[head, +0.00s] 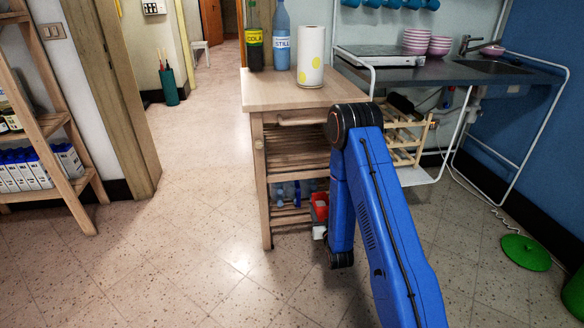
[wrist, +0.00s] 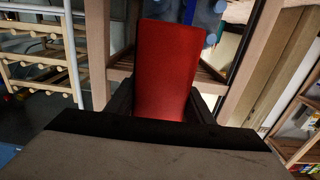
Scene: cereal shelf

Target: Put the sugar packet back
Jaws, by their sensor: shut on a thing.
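The red packet, which I take for the sugar packet (wrist: 167,60), fills the middle of the wrist view. My gripper (wrist: 160,108) is shut on its lower part in that view, with a dark finger on each side. The packet also shows in the head view (head: 320,205), at the lower part of the wooden trolley (head: 259,190), left of my blue arm. In the head view my arm hides most of my gripper. I cannot tell whether the packet touches a shelf.
Blue bottles (head: 289,190) stand on the trolley's lower shelf, beside the packet. A wooden rack (head: 405,140) is at right. Floor at left is clear.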

